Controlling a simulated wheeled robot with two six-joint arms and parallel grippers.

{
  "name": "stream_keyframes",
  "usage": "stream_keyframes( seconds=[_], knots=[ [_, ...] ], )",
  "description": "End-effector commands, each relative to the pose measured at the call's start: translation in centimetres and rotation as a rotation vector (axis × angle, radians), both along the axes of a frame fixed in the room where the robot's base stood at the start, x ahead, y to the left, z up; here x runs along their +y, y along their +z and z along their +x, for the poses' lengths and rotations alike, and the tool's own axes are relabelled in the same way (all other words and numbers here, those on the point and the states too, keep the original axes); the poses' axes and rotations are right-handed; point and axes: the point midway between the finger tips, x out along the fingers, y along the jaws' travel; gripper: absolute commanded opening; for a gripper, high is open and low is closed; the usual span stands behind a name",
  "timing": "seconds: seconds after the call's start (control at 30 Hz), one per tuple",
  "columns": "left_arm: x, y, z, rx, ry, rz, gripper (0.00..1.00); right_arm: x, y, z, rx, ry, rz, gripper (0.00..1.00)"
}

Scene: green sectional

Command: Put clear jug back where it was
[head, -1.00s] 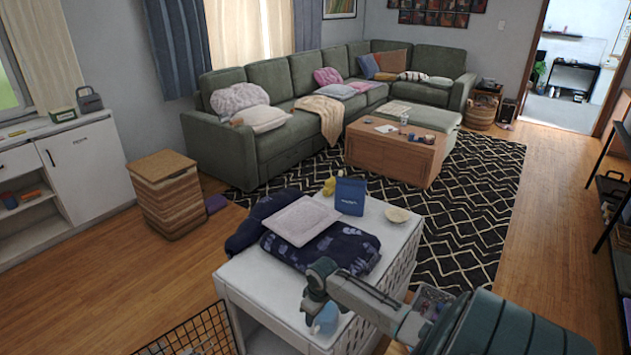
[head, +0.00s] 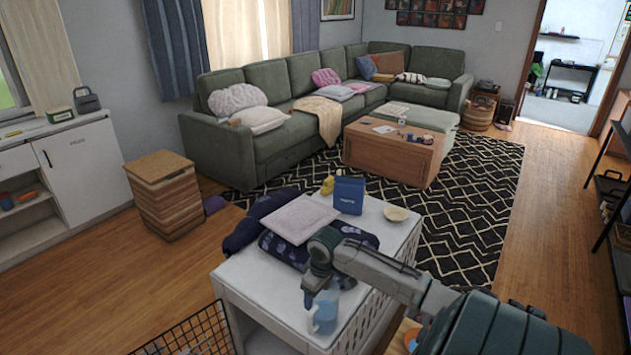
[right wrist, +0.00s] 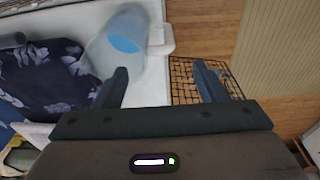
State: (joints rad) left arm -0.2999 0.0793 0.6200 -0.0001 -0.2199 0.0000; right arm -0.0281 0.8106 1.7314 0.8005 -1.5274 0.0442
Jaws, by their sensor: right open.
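The clear jug (head: 325,313), bluish and see-through, stands upright on the white cabinet top (head: 262,290), near its front edge. In the right wrist view the jug (right wrist: 122,42) lies beyond the left finger, with its handle toward the right; it is outside the gap between the fingers. My right gripper (head: 310,295) is open and empty, just left of and above the jug; its two fingers also show in the right wrist view (right wrist: 165,85). My left gripper is not in view.
Dark patterned cloth (head: 285,250), a pale square item (head: 300,218), a blue box (head: 348,195) and a cream bowl (head: 396,214) occupy the back of the top. A black wire basket (head: 190,335) stands at the front left. The front left of the top is clear.

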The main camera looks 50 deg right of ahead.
Motion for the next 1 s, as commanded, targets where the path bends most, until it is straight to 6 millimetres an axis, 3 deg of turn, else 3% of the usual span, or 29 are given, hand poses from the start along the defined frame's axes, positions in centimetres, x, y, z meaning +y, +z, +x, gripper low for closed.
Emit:
stream_keyframes(
  seconds=[0.2,0.47,0.57,0.8,1.0],
  knots=[
    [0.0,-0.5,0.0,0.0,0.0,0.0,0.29,0.0,2.1,-0.3,0.0,0.001,-0.001,0.65],
    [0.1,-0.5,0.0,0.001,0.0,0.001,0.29,0.3,2.3,-0.3,-0.007,0.0,0.003,0.65],
    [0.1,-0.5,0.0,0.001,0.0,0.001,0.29,1.8,1.1,0.4,-0.07,0.009,0.016,0.65],
    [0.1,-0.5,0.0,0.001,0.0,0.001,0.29,8.1,-1.8,3.5,-0.366,0.031,0.051,0.65],
    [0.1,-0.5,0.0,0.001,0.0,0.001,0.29,11.6,-3.7,4.9,-0.557,0.02,0.056,0.65]
  ],
)
